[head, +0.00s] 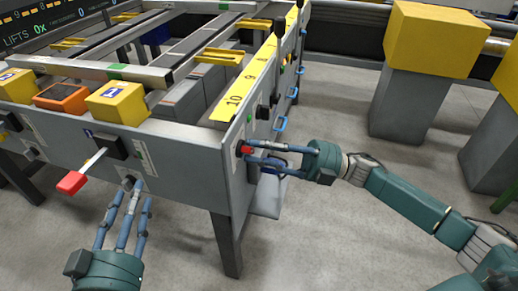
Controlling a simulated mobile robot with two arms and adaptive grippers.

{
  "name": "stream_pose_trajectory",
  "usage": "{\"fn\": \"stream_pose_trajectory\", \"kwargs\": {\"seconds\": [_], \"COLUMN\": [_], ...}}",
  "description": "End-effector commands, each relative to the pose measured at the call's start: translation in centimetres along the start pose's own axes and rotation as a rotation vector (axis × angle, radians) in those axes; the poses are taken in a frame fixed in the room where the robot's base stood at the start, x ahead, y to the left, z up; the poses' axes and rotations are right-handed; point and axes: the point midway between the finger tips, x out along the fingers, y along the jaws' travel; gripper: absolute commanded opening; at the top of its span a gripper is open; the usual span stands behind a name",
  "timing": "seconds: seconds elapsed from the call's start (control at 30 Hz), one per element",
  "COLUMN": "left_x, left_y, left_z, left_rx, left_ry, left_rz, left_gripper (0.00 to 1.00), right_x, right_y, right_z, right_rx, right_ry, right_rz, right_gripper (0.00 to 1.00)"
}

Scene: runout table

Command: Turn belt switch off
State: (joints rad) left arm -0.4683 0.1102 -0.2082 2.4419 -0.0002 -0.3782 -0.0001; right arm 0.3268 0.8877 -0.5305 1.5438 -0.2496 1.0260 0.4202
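A small red switch knob (245,150) sits on a dark mount at the near right corner of the grey runout table (190,160). My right gripper (250,152) reaches in from the right, with its blue fingertips at the red knob. The fingers lie above and below it; whether they press on it I cannot tell. My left gripper (127,193) is at the lower left, fingers spread and empty. No label shows clearly which control is the belt switch.
A lever with a red handle (72,182) sticks out from the front panel. Yellow boxes (118,103) and an orange box (62,98) stand on the table edge. Blue handles (280,123) line the right side. Grey pedestals (410,100) stand at right; the floor between is clear.

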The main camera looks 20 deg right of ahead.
Motion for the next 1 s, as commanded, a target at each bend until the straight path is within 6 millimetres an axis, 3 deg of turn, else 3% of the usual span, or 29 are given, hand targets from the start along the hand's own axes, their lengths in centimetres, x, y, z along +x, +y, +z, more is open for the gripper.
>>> {"fn": "stream_pose_trajectory", "kwargs": {"seconds": [0.33, 0.47, 0.8, 1.0], "left_x": [0.0, 0.0, 0.0, 0.0], "left_y": [-0.1, -0.1, -0.1, 0.0], "left_z": [0.1, 0.1, 0.1, 0.1], "left_rx": [0.000, 0.000, 0.000, 0.000], "left_ry": [0.000, -0.001, -0.001, -0.001], "left_rz": [-0.002, -0.001, -0.001, -0.001], "left_gripper": [0.40, 0.40, 0.40, 0.40], "right_x": [-0.1, -1.1, -8.0, -11.0], "right_y": [-0.1, -0.1, -0.1, 0.0], "right_z": [0.1, 0.1, 0.2, 0.1], "right_rx": [0.002, 0.004, 0.003, 0.003], "right_ry": [-0.002, -0.003, -0.006, -0.003], "right_rz": [0.000, 0.000, -0.001, 0.001], "right_gripper": [0.39, 0.39, 0.39, 0.39]}}
